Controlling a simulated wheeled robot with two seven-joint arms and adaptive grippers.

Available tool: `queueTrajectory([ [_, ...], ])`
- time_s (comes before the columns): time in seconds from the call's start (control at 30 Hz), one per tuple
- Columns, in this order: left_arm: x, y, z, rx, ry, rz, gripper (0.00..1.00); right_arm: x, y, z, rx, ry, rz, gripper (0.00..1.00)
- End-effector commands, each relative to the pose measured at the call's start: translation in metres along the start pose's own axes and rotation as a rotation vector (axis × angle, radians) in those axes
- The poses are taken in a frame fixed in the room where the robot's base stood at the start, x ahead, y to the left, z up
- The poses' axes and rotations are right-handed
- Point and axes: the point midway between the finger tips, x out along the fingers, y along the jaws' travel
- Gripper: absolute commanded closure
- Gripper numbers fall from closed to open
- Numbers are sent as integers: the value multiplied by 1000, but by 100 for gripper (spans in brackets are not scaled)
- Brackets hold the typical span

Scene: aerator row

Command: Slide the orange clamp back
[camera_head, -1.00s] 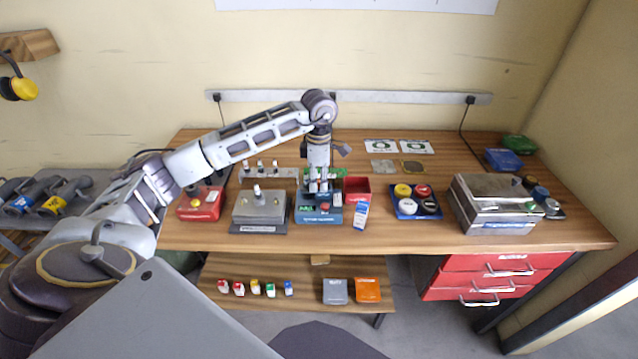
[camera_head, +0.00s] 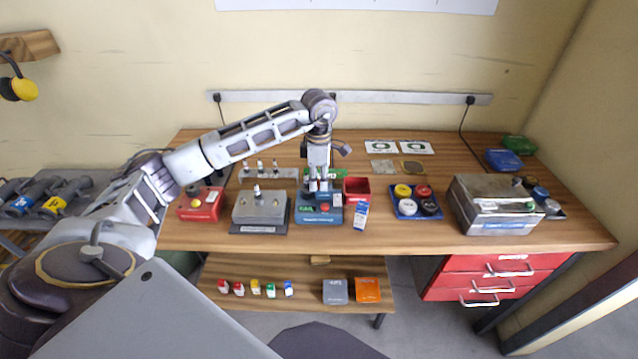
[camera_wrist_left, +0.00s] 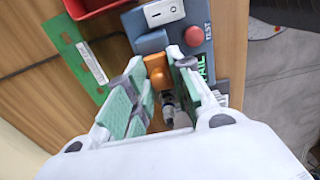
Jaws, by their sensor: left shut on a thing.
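The orange clamp (camera_wrist_left: 155,69) shows in the left wrist view, between the fingertips of my left gripper (camera_wrist_left: 157,62). The fingers are shut on it, with green pads on both sides. It sits at the edge of the blue test unit (camera_wrist_left: 152,42). In the head view my left gripper (camera_head: 318,186) points down over the back of the blue test unit (camera_head: 318,217), and the clamp is hidden there. A small metal fitting (camera_wrist_left: 168,104) lies between the fingers, below the clamp. My right gripper is not in view.
The unit has a red button (camera_wrist_left: 194,36) and a lit green display (camera_wrist_left: 203,68). A red bin (camera_head: 357,186) stands close on its right, a grey fixture box (camera_head: 260,210) on its left. A green board (camera_wrist_left: 75,52) lies behind. A blue tray (camera_head: 417,211) is further right.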

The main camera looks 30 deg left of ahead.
Motion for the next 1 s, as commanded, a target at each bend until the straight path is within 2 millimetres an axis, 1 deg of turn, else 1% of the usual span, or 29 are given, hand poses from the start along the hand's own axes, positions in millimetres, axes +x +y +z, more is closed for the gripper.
queueTrajectory([
  [1.0, 0, 0, 17, 0, 0, 0, 91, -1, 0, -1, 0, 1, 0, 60],
])
